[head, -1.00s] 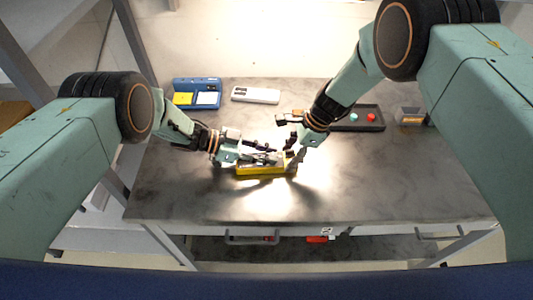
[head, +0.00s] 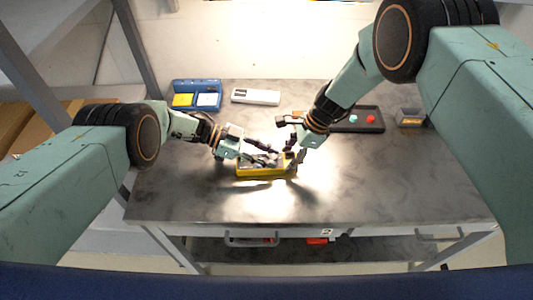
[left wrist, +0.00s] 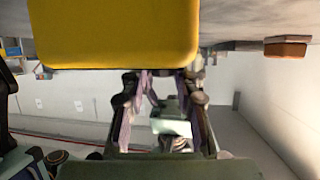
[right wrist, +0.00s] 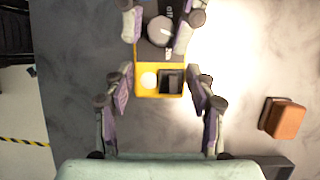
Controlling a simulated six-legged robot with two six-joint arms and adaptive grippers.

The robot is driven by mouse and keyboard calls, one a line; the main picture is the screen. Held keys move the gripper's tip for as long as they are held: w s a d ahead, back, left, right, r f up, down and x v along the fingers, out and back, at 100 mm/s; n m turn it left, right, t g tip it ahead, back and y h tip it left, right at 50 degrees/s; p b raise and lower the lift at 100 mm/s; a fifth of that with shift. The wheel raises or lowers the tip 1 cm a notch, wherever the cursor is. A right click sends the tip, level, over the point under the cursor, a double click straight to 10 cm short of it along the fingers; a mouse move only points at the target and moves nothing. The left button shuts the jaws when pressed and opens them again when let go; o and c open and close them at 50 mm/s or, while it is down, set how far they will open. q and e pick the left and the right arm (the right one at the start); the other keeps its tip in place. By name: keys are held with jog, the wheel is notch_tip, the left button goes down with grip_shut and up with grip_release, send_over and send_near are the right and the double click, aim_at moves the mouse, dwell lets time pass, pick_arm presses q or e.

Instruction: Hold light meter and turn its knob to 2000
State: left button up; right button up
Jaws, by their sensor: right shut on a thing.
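The light meter is a yellow-cased box (head: 267,171) near the middle of the table. In the right wrist view its yellow end (right wrist: 160,92) shows a white dome and a dark square recess, with a round grey knob (right wrist: 160,31) above on the dark face. My right gripper (head: 292,155) is shut on the meter, its fingers (right wrist: 160,92) on both sides of the yellow end. My left gripper (head: 262,158) is open over the meter. Its fingers stand either side of the knob in the right wrist view. The left wrist view shows the yellow case (left wrist: 115,35) close up. The knob's setting is unreadable.
A blue organiser (head: 194,83) with yellow and white pads stands at the back left, next to a white device (head: 255,97). The table's front is clear.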

pick_arm(q)
jog(key=o, duration=0.3)
jog(key=shift+o, duration=0.3)
jog(key=shift+w+a, duration=0.1)
jog(key=shift+a, duration=0.05)
jog(key=v, duration=1.2)
pick_arm(e)
jog(key=o, duration=1.4)
pick_arm(q)
jog(key=shift+f, duration=0.1)
pick_arm(e)
jog(key=v, duration=1.2)
